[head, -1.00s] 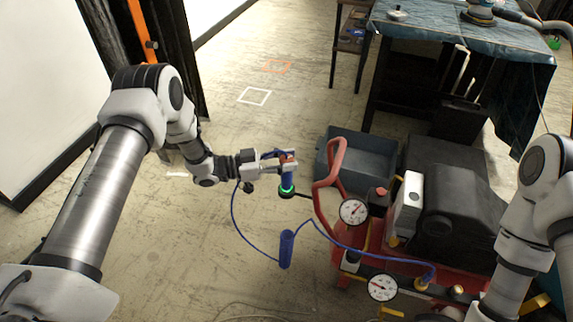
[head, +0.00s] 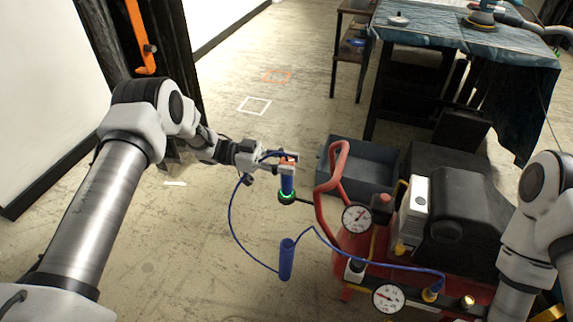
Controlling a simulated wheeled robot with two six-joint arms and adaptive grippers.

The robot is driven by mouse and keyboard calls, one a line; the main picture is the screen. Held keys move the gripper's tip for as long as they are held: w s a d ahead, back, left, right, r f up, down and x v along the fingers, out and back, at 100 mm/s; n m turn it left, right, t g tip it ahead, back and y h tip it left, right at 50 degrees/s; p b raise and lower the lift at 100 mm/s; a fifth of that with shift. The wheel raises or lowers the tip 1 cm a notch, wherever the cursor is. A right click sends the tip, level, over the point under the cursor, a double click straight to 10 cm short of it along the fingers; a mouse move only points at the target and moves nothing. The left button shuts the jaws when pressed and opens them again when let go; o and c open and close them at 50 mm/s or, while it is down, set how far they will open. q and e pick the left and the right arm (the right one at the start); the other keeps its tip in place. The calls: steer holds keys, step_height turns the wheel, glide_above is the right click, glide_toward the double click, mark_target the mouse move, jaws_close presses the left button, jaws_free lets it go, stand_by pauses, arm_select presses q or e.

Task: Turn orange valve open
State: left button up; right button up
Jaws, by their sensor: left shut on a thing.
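My left gripper (head: 288,163) is shut on a blue handheld tool (head: 287,183) with an orange-red top and a green glowing ring near its lower end. The tool is held upright, left of the red compressor (head: 352,247), and a thin dark nozzle points right from its base. A blue hose (head: 233,219) loops down beside it, with a blue cylinder (head: 286,260) hanging along the hose. The compressor has two round gauges (head: 356,219), a red knob and brass fittings (head: 432,294). I cannot clearly pick out an orange valve. My right gripper is not in view.
A red bent handle (head: 331,180) rises at the compressor's left side. A grey open bin (head: 362,167) stands behind it. A table with a blue cover (head: 450,40) is at the back right. Floor is clear at the left and centre.

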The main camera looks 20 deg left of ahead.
arm_select(q)
steer(key=shift+g, duration=0.3)
stand_by(1.1)
steer(key=o, duration=1.2)
steer(key=shift+c, duration=0.2)
steer(key=a, duration=1.2)
steer(key=shift+s, duration=0.15)
